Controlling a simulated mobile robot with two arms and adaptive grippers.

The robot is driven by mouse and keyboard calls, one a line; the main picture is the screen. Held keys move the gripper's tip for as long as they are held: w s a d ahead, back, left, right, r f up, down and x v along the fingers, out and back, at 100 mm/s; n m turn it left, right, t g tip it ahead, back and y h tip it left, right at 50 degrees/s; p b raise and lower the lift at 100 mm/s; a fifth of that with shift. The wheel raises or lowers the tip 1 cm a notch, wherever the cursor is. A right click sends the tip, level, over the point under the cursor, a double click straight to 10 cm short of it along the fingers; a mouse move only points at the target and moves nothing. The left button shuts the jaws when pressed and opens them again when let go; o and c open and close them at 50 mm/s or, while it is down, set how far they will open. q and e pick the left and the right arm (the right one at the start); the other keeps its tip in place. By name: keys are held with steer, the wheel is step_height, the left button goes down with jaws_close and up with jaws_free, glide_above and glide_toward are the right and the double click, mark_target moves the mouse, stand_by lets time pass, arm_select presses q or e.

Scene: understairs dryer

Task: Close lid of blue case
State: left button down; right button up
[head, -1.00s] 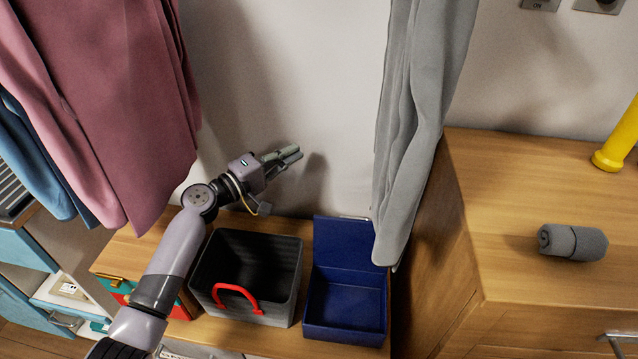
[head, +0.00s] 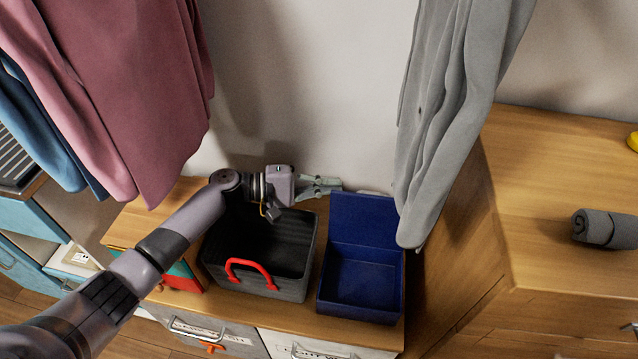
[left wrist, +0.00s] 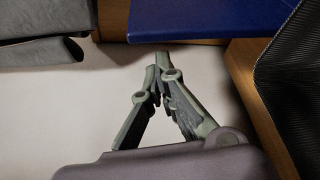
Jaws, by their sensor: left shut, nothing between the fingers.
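The blue case (head: 361,282) stands open on the wooden bench, with its lid (head: 364,219) raised upright at the back near the wall. A blue panel of the case (left wrist: 200,18) also shows at the top of the left wrist view. My left gripper (head: 338,184) is shut and empty. It is at the back, just left of the lid's upper left edge, close to the wall; whether it touches the lid cannot be told. In the left wrist view its fingertips (left wrist: 162,58) meet below the blue panel. My right gripper is not in view.
A dark basket (head: 255,270) with a red handle stands left of the case, under my left arm. A grey hanging garment (head: 450,120) is close on the right of the lid. A wooden cabinet (head: 560,180) with a grey roll (head: 605,229) stands farther right.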

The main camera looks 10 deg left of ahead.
arm_select(q)
steer(key=x, duration=0.5)
steer(key=shift+w+d, duration=0.1)
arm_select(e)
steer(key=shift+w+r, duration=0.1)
